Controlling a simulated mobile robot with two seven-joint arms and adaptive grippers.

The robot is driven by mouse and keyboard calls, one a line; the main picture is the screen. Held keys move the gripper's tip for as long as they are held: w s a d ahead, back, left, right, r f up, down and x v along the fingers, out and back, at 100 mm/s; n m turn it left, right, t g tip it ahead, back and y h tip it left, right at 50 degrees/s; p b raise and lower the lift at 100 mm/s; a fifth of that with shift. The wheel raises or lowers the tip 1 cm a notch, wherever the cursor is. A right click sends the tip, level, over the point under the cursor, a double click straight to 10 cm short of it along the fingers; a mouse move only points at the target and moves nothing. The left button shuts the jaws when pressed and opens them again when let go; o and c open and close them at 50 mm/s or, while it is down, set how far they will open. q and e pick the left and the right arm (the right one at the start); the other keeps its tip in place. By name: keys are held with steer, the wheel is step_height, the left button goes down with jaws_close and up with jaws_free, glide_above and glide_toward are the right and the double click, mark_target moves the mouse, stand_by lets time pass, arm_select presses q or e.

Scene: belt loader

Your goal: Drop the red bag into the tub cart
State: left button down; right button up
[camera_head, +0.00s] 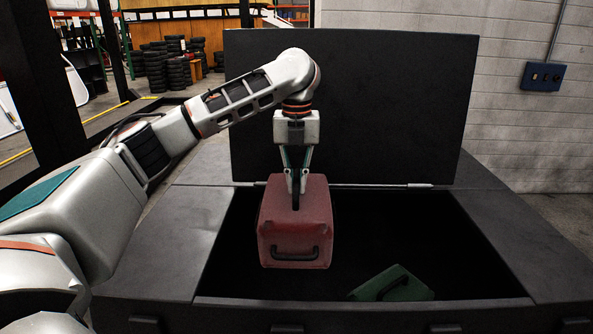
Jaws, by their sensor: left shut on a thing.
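The red bag (310,222) hangs from my left gripper (296,192), which is shut on it at its top. A dark handle shows on the bag's near face. The bag is over the left part of the opening of the black tub cart (190,240). The cart's lid (395,110) stands upright at the back. My left arm reaches in from the left, above the cart's left side. My right gripper is not in view.
A green bag (393,285) with a dark handle lies tilted in the tub, near the front right. The rest of the dark interior looks empty. A pale block wall (530,130) with a blue switch box (542,76) stands at the right. Stacked tyres (165,68) are far behind.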

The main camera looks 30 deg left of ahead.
arm_select(q)
steer(key=shift+f, duration=7.25)
steer(key=c, duration=2)
jaws_free()
steer(key=shift+c, duration=0.2)
steer(key=shift+s+f, duration=0.1)
steer(key=shift+f, duration=0.15)
step_height(320, 180, up, 12)
steer(key=shift+r, duration=0.2)
